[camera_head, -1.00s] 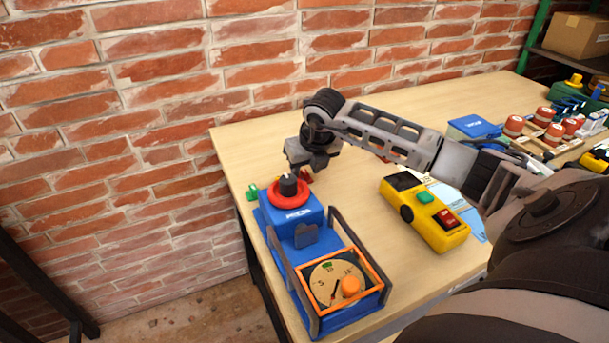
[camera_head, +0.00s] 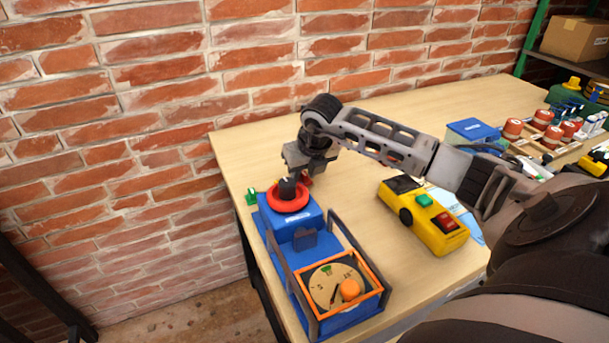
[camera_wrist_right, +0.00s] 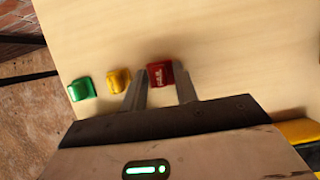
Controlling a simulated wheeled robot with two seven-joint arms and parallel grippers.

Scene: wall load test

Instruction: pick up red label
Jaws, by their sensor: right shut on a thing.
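The red label (camera_wrist_right: 160,73) is a small, dark red piece with faint pale print on the wooden table. In the right wrist view it sits between the fingertips of my right gripper (camera_wrist_right: 161,88), which is shut on it. In the head view the right gripper (camera_head: 306,168) is low over the table behind the blue device, and only a bit of red (camera_head: 307,181) shows beside it. Whether the label touches the table is hard to tell. My left gripper is not in view.
A yellow label (camera_wrist_right: 118,81) and a green label (camera_wrist_right: 82,89) lie left of the red one. The blue device (camera_head: 292,226) with a red ring and dial stands close in front. A yellow control box (camera_head: 425,222) lies right. The brick wall is behind.

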